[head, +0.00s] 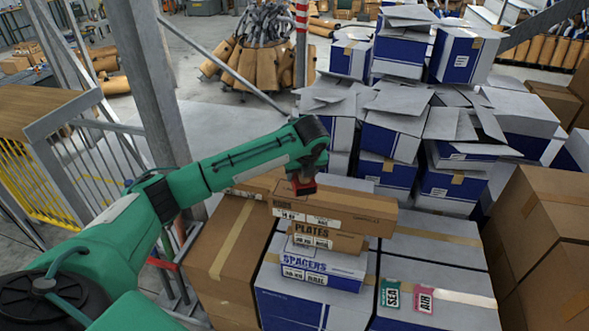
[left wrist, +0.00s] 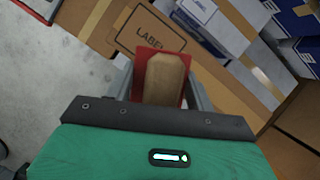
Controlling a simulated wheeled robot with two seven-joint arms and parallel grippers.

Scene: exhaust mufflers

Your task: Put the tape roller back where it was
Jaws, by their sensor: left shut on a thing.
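The tape roller (left wrist: 165,78), red with a tan piece along its middle, is between the two grey fingers of my left gripper (left wrist: 168,88) in the left wrist view. In the head view a small red part of the roller (head: 304,188) shows under the dark end of my left gripper (head: 303,180). The gripper is shut on it, over the top long cardboard box (head: 350,206) of the stack. I cannot tell whether the roller touches that box. My right gripper is not in view.
Under the top box are a PLATES box (head: 345,243) and a SPACERS box (head: 322,265). A green card (head: 391,293) and a red AIR card (head: 424,301) lie to the right. Blue and white cartons (head: 392,135) are piled behind. A grey post (head: 158,90) stands left.

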